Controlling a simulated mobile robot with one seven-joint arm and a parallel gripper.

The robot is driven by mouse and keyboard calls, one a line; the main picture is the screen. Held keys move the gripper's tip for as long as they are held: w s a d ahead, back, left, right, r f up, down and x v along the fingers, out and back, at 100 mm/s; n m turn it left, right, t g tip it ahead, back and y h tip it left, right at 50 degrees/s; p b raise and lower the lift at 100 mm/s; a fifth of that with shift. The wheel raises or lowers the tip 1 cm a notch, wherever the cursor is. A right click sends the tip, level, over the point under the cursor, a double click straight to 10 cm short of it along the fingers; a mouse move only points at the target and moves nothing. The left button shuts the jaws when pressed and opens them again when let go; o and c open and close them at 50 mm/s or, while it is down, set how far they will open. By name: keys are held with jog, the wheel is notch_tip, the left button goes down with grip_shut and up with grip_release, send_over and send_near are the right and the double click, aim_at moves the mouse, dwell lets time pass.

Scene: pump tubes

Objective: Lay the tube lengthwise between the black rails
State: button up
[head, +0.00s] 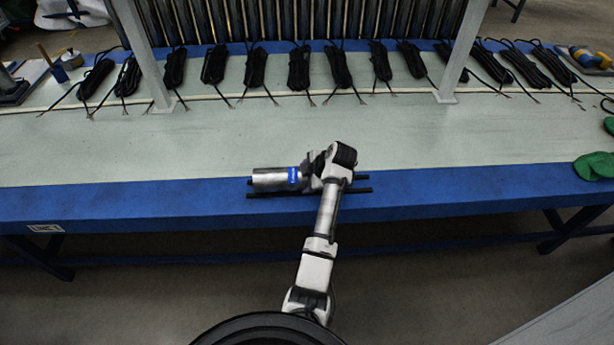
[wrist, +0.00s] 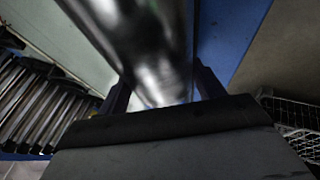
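The metal tube (head: 270,179) is silver with a blue label and lies sideways near the front of the bench. Two black rails, the far rail (head: 356,178) and the near rail (head: 345,191), run left to right there. The tube hides much of the far rail in the head view; I cannot tell whether it rests between the rails or is held slightly above them. My gripper (head: 312,172) is at the tube's right part. In the wrist view, the fingers (wrist: 163,88) are on both sides of the shiny tube (wrist: 140,40), apparently shut on it.
Several bundles of black cable (head: 299,68) line the back of the bench, below a rack of upright tubes (head: 300,18). Grey posts (head: 455,50) stand on the bench. A green item (head: 594,166) lies at the right. The pale middle surface (head: 200,135) is clear.

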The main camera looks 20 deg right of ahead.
jog(key=o, duration=0.5)
jog(key=shift+r, duration=0.15)
jog(key=shift+c, duration=0.2)
jog(key=shift+o, duration=0.3)
jog(key=shift+f, duration=0.2)
jog(key=shift+s+r, duration=0.1)
jog(key=b+v, duration=0.2)
jog(key=v, duration=1.1)
jog(key=shift+r, duration=0.35)
jog(key=shift+s+d, duration=0.15)
